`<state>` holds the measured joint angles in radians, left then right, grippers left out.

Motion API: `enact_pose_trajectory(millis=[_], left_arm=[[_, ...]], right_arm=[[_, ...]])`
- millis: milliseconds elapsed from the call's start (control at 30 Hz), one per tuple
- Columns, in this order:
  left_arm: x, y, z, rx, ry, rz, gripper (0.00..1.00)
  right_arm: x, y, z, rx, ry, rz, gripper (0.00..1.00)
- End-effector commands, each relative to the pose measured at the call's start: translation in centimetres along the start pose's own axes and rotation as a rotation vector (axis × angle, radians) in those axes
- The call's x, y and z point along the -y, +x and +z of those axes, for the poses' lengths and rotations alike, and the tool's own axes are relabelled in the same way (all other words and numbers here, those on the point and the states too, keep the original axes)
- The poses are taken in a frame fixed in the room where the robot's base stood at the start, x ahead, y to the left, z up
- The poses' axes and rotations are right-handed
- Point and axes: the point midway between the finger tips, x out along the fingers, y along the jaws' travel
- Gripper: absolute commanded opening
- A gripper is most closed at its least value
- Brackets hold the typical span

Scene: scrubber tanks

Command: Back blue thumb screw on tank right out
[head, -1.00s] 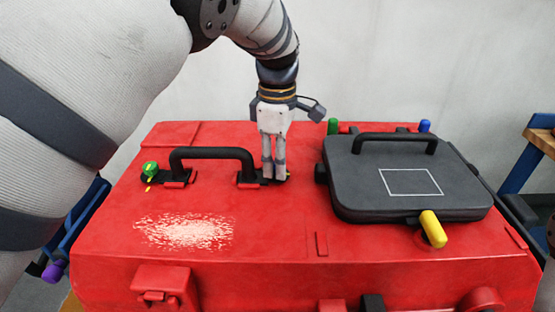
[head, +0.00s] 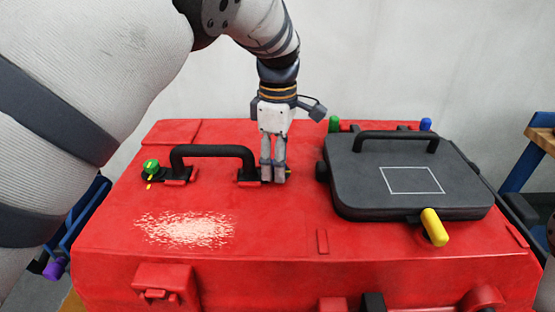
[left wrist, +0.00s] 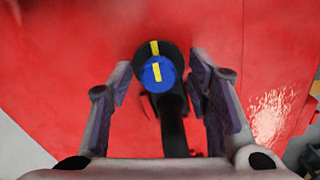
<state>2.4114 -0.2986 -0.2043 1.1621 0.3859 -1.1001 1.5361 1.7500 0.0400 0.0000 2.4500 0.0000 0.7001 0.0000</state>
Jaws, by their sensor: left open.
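The blue thumb screw (left wrist: 159,74) shows in the left wrist view, with a yellow bar on its top. It sits on a black base with another yellow mark (left wrist: 154,48) just beyond the screw; the two marks lie roughly in line. My left gripper (head: 273,181) is open and points down at the right end of the black handle (head: 212,153) on the red tank (head: 275,220). In the wrist view its fingers stand on either side of the screw, apart from it. In the head view the fingers hide the screw. My right gripper is out of view.
A green thumb screw (head: 151,167) stands at the handle's left end. A dark lid (head: 400,205) with its own handle lies to the right, with green (head: 334,124), blue (head: 425,125) and yellow (head: 434,227) knobs around it.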

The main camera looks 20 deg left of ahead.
Motion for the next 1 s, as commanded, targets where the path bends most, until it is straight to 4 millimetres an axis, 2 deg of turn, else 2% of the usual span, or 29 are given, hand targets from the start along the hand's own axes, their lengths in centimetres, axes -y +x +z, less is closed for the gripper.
enact_pose_trajectory(millis=[67,167,300,500,667,1000], left_arm=[[-0.1,-0.5,0.0,0.000,0.000,0.004,0.46],[-0.2,-2.5,0.0,0.001,0.000,0.008,0.46],[-0.1,-6.4,0.0,0.001,-0.001,0.008,0.46],[-0.1,-10.7,0.0,0.001,0.000,0.002,0.46],[0.0,-11.9,0.0,0.000,0.000,-0.001,0.46],[0.0,-12.0,0.0,0.000,0.000,-0.002,0.46]], right_arm=[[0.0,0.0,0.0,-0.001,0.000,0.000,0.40],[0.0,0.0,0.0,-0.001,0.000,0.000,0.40],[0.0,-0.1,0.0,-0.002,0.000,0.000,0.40],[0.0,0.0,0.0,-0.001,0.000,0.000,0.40],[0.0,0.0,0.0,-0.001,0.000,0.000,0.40],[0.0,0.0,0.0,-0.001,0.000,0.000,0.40]])
